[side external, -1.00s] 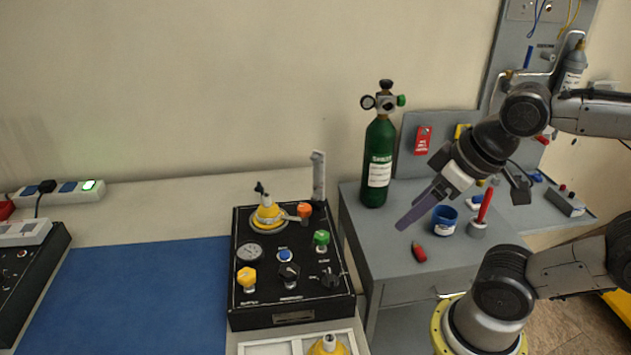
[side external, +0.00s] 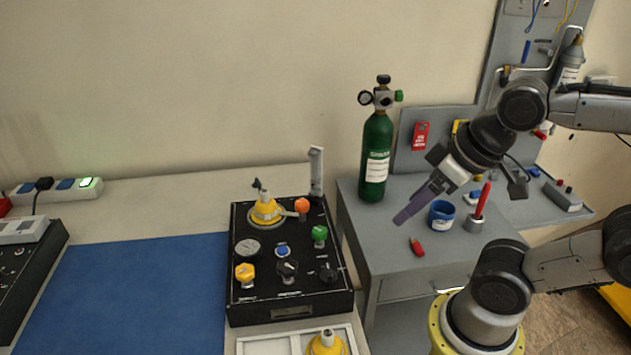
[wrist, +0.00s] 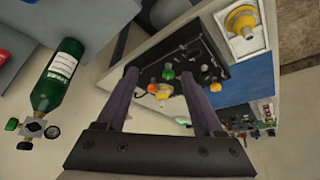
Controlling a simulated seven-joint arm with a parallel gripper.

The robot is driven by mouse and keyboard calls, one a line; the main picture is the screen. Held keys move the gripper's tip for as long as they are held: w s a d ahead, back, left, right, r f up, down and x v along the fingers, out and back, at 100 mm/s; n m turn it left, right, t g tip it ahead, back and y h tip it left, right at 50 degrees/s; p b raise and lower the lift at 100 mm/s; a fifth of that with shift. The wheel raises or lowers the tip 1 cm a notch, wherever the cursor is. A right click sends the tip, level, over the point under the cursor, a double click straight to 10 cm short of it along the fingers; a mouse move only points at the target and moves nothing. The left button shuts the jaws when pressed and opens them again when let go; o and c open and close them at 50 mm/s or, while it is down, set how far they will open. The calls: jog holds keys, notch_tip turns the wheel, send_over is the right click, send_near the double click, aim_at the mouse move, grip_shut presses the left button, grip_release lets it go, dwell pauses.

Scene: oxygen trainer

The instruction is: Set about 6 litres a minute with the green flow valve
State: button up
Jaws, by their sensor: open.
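The green flow valve (side external: 320,233) is a small knob on the right part of the black trainer panel (side external: 245,312). A clear upright flow tube (side external: 316,172) stands at the panel's back right corner. My gripper (side external: 401,217) is open and empty, above the grey cabinet to the right of the panel and apart from the valve. In the wrist view its two purple fingers are spread, with the green valve (wrist: 168,74) showing beyond and between them. The reading on the flow tube is too small to make out.
Orange (side external: 301,205), yellow (side external: 245,272) and black knobs and a round gauge (side external: 247,247) share the panel. A green oxygen cylinder (side external: 375,150) stands on the cabinet, behind a blue cup (side external: 441,214) and red marker. The blue mat (side external: 130,295) is clear.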

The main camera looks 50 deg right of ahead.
notch_tip(320, 180, up, 4)
jog(key=w+m+g, duration=0.1)
jog(key=w+m, duration=0.1)
jog(key=m, duration=0.3)
jog(key=m+g, duration=0.4)
jog(key=g, duration=0.1)
send_over(320, 230)
notch_tip(320, 230, down, 2)
notch_tip(320, 230, down, 14)
jog(key=shift+r, duration=0.25)
grip_shut()
